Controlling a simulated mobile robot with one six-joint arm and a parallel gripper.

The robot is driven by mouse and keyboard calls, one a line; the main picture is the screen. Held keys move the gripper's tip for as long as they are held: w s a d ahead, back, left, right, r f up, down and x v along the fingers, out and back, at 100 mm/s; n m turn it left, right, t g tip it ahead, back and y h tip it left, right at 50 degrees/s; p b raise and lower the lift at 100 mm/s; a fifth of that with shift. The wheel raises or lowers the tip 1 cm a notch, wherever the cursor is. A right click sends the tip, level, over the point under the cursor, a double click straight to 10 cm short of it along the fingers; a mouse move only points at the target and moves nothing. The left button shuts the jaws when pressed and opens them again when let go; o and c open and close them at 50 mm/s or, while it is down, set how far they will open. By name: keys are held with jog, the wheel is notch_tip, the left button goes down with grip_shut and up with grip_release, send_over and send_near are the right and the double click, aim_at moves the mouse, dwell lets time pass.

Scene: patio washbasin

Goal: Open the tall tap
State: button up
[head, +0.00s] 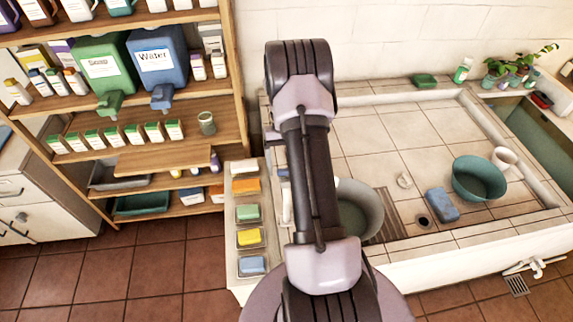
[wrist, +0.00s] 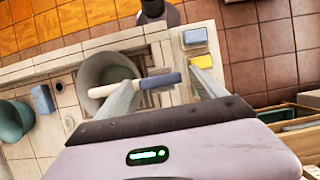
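The tall tap shows in the wrist view as a pale spout (wrist: 112,89) with a blue lever-like handle (wrist: 160,80). The spout reaches over a large grey bowl (wrist: 97,72). My gripper (wrist: 165,78) is open, with its two fingers well apart on either side of the blue handle in the picture. I see no clear contact, and cannot tell how far the handle lies below the fingertips. In the head view my arm hides the gripper and most of the tap; only a small blue and white part (head: 283,173) shows beside the arm.
The tiled basin holds the grey bowl (head: 362,212), a blue sponge (head: 441,204), a green bowl (head: 480,179) and a white mug (head: 504,157). Coloured soaps (head: 249,237) line the left ledge. A wooden shelf (head: 205,147) with dispensers stands at left.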

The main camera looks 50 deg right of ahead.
jog(key=p+v, duration=0.2)
jog(key=v, duration=1.5)
jog(key=shift+r, duration=0.15)
jog(key=shift+w, duration=0.15)
